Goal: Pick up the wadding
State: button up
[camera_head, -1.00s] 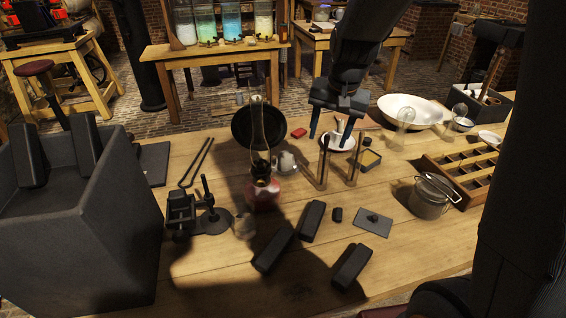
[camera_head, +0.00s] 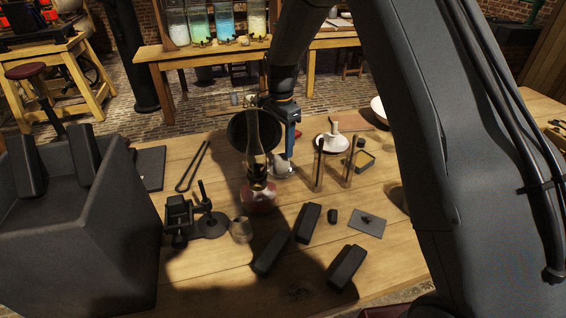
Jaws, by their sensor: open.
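My gripper (camera_head: 289,153) points down just behind the glass chimney of the oil lamp (camera_head: 257,190). It is open and seen nearly edge-on. A small pale thing (camera_head: 281,170) sits on the table below its fingertips, partly hidden by the lamp; I cannot tell whether it is the wadding or a small pot. A white dish (camera_head: 322,145) with white upright pieces stands to the right of my gripper. I see nothing else that I can clearly name as wadding.
Two upright posts (camera_head: 319,170) stand close to the right of my gripper. Dark blocks (camera_head: 346,267) lie in front. A large dark bin (camera_head: 80,235) fills the left. My arm hides the table's right side.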

aim_at(283, 156)
jog(key=shift+s+d+f+p, duration=0.15)
jog(key=shift+f+p, duration=0.5)
jog(key=shift+f, duration=0.9)
jog(key=shift+s+f+p, duration=0.15)
jog(key=shift+f+p, duration=0.45)
jog(key=shift+f, duration=0.95)
jog(key=shift+c, duration=0.5)
jog(key=c, duration=1)
